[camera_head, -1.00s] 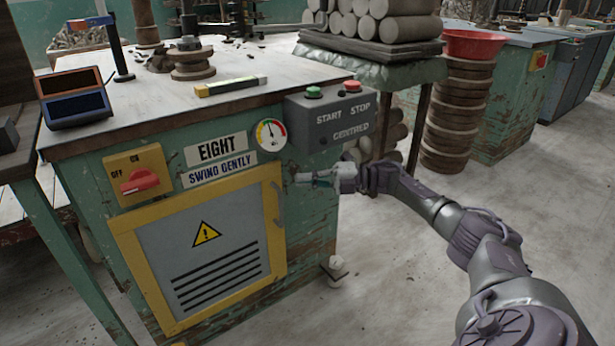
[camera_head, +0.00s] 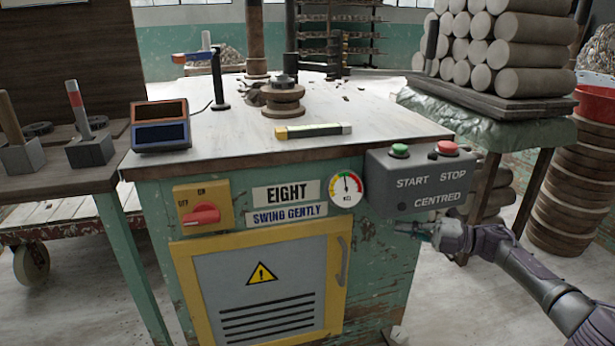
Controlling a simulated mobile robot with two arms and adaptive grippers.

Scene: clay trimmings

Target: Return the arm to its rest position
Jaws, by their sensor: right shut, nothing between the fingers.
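My right arm (camera_head: 545,287) comes in from the lower right. Its gripper (camera_head: 408,231) is shut and empty, in front of the green machine cabinet (camera_head: 385,262), below the grey START/STOP box (camera_head: 420,185). The fingertips point left towards the cabinet front, to the right of the yellow-framed door (camera_head: 262,262) and its handle (camera_head: 342,262). I cannot tell the exact gap between fingertips and cabinet. My left gripper is not in view.
The box carries a green button (camera_head: 399,150) and a red button (camera_head: 447,147). A red rotary switch (camera_head: 202,215) and a gauge (camera_head: 346,188) are on the cabinet. Stacked clay rolls (camera_head: 530,55) stand at the right. Floor (camera_head: 100,290) shows at the left.

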